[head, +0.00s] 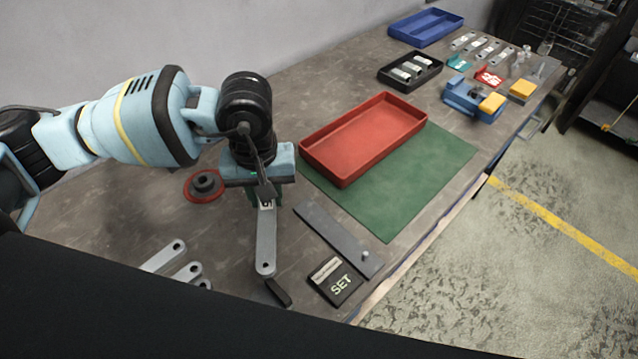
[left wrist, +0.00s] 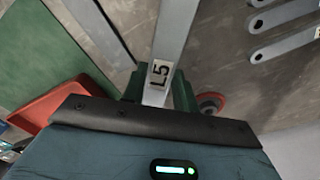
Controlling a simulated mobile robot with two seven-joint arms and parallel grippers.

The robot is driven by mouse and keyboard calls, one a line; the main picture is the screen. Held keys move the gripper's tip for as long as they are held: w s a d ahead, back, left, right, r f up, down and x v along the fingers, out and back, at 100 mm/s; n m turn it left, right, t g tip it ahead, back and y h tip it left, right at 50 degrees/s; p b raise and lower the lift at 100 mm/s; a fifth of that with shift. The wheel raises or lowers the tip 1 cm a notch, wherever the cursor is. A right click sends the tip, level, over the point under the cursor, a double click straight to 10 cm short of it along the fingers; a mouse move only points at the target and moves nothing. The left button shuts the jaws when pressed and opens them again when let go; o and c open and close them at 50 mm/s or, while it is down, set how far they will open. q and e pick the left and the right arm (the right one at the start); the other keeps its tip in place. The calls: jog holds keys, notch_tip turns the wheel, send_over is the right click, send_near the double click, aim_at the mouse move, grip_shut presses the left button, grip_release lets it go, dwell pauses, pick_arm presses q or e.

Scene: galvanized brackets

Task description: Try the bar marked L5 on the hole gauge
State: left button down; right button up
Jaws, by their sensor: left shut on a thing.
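My left gripper (head: 258,194) points down over the workbench and is shut on the bar marked L5 (head: 266,245). The bar is a flat grey strip with a hole at its near end. In the left wrist view its L5 label (left wrist: 160,73) shows between the green fingers (left wrist: 158,92). The bar sticks out toward the front of the bench; whether it touches the bench I cannot tell. The hole gauge (head: 328,230), a flat grey plate with a small upright pin (head: 365,254) near its near end, lies right of the bar. My right gripper is not in view.
More grey bars (head: 163,257) lie at the front left. A black SET block (head: 335,281) is near the bench edge. A red tray (head: 345,176) stands on a green mat (head: 420,190). A red disc with a dark centre (head: 204,186) sits left of my gripper. Bins and parts fill the far end.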

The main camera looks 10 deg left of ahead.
pick_arm(q)
jog(key=w+d+n, duration=0.4)
jog(key=d+n, duration=0.3)
jog(key=d, duration=0.2)
jog(key=shift+w+f+n, duration=0.2)
jog(key=shift+f+n, duration=0.2)
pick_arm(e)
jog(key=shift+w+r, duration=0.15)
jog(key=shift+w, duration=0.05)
pick_arm(q)
jog(key=shift+a+f, duration=0.1)
jog(key=shift+f, duration=0.05)
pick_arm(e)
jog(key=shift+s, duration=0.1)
